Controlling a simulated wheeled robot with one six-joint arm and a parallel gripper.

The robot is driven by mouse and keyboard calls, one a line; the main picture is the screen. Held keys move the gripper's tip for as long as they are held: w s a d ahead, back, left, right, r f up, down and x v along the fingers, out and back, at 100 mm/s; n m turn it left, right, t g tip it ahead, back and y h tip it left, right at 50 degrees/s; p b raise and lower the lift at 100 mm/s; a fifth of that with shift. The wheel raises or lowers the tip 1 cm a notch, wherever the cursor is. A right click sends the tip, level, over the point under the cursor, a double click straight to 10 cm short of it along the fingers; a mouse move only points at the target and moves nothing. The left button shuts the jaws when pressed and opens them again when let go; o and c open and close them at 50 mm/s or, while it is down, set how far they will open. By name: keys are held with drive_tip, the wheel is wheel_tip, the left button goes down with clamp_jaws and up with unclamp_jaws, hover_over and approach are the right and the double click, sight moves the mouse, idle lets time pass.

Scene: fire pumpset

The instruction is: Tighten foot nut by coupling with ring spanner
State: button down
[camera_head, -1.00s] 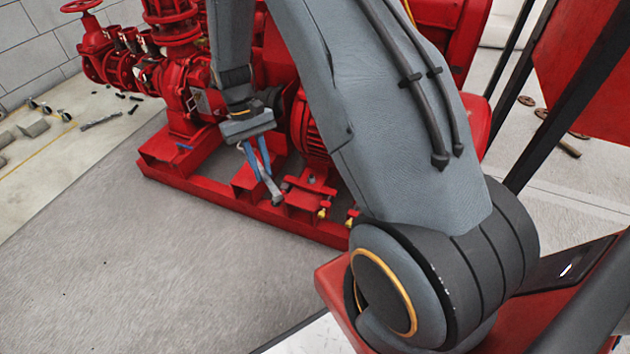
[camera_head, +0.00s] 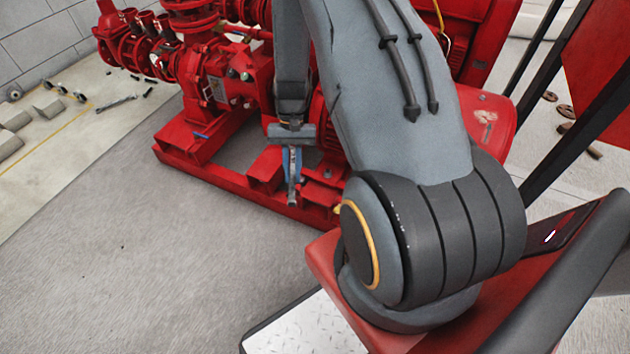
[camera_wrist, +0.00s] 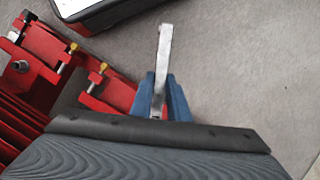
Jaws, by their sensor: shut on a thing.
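My gripper (camera_head: 292,170) has blue fingers and is shut on a grey metal spanner (camera_head: 292,195), which points downward in front of the red pumpset's base frame (camera_head: 235,196). In the wrist view the spanner (camera_wrist: 164,50) sticks out from between the blue fingers (camera_wrist: 162,95); its ring end is not clear. The spanner appears apart from the frame. In the wrist view red feet (camera_wrist: 52,45) with a dark bolt head (camera_wrist: 20,66) and yellow-tipped bolts (camera_wrist: 98,76) lie left of it. I cannot tell which is the foot nut by the coupling; my arm hides part of the pumpset.
Red pipework and valves (camera_head: 130,40) stand at the back left. A loose spanner (camera_head: 117,103) and small parts lie on the floor there. Dark posts (camera_head: 575,110) and a red panel (camera_head: 600,45) are at right. The grey floor (camera_head: 120,250) in front is clear.

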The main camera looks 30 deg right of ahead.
drive_tip(key=s+d+f+m+t+p, duration=0.1)
drive_tip(key=s+d+f+m, duration=0.3)
drive_tip(key=s, duration=0.1)
drive_tip(key=shift+d+y, duration=0.4)
drive_tip(key=shift+p, duration=0.35)
drive_tip(key=shift+f+b, duration=1.3)
drive_tip(key=shift+f, duration=1.2)
drive_tip(key=shift+f+b, duration=0.55)
drive_tip(key=shift+f, duration=0.8)
drive_tip(key=shift+w+a, duration=0.15)
